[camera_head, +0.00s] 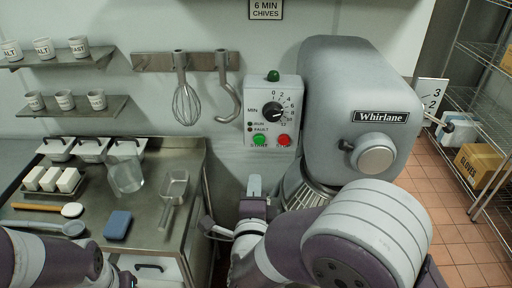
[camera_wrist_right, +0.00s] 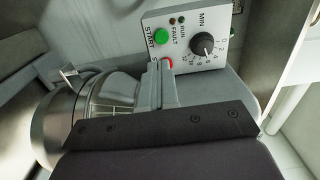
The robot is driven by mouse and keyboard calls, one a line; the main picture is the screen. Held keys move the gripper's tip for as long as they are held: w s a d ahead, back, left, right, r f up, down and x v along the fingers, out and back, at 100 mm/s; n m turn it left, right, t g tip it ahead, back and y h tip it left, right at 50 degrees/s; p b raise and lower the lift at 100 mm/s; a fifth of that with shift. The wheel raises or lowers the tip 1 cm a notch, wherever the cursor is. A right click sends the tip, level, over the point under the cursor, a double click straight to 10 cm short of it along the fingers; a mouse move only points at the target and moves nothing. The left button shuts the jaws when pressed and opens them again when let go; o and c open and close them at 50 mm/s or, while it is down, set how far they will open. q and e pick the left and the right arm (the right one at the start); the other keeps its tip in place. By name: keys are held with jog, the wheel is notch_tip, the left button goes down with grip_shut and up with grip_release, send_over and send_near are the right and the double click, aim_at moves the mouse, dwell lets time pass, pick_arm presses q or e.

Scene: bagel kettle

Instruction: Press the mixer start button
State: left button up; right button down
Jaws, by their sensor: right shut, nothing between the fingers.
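The mixer control box (camera_head: 273,95) hangs on the wall left of the grey Whirlane mixer (camera_head: 345,85). Its green start button (camera_head: 259,140) is at the lower left, beside the red stop button (camera_head: 283,140). My right gripper (camera_head: 254,184) is shut and empty, and appears below the green button in the head view. In the right wrist view, the shut fingers (camera_wrist_right: 163,70) reach toward the box, and their tips overlap part of the red button (camera_wrist_right: 167,62). The green button (camera_wrist_right: 161,37) is uncovered there, with a visible gap to the fingers.
The mixer's wire guard (camera_head: 308,195) is close to the right of my right gripper. A steel table (camera_head: 150,215) with trays, a scoop and a blue sponge stands to the left. A whisk (camera_head: 186,100) and dough hook (camera_head: 228,98) hang left of the box.

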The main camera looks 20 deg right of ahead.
aim_at(258, 141)
jog(key=p+x, duration=0.2)
jog(key=x, duration=0.3)
jog(key=p+x, duration=0.2)
jog(key=x, duration=0.4)
jog(key=shift+w+d+r, duration=0.1)
jog(key=shift+d+r, duration=0.05)
jog(key=shift+d, duration=0.15)
jog(key=shift+w+d, duration=0.3)
jog(key=shift+w, duration=0.25)
jog(key=shift+w+a, duration=0.1)
jog(key=shift+w, duration=0.1)
